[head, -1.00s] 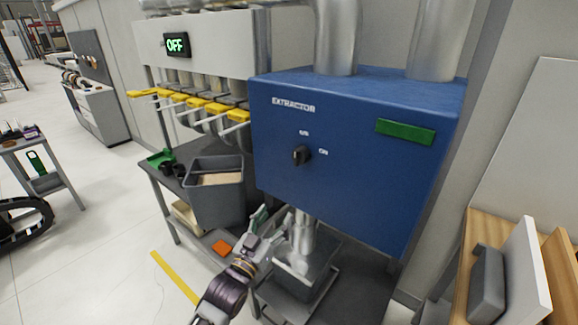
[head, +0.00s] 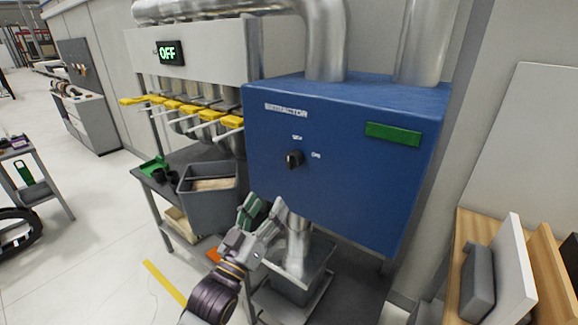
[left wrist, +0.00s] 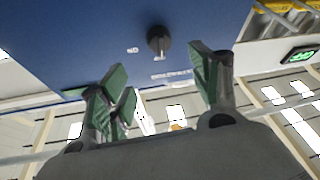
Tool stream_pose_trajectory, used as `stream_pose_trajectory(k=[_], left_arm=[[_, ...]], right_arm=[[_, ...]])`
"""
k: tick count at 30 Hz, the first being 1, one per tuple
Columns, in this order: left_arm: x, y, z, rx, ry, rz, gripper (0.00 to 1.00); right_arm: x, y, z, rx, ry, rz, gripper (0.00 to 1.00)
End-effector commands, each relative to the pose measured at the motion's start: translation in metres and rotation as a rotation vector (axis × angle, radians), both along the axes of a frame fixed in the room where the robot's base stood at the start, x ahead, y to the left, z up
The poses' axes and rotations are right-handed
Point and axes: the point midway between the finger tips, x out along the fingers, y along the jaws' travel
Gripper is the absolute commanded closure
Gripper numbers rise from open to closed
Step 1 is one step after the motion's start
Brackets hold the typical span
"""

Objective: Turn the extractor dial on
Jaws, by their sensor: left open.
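The extractor (head: 340,190) is a blue box with a black dial (head: 294,159) on its front face, beside small white OFF and ON labels. The dial's pointer stands upright, toward the OFF label. A display (head: 171,52) at the upper left reads OFF in green. My left gripper (head: 262,211) is below the dial, apart from it, with green fingers pointing up. In the left wrist view the gripper (left wrist: 165,90) is open and empty, and the dial (left wrist: 158,41) shows beyond the gap between the fingers. My right gripper is not in view.
Yellow-handled gates (head: 190,112) stick out left of the box. A grey bin (head: 208,195) stands on the bench below them. A metal duct (head: 297,245) runs down under the box, close to my left gripper. Boards lean at the right. The space before the dial is clear.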

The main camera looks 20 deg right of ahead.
Motion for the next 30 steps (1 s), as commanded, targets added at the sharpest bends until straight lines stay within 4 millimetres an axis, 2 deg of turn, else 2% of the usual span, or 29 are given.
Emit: stream_pose_trajectory(k=[11,30], left_arm=[[0.01,-0.009,0.006,0.001,-0.001,0.0,0.37],[0.057,-0.053,0.033,0.001,-0.001,0.0,0.37]], right_arm=[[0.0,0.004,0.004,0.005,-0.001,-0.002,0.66],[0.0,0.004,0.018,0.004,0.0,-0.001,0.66]])
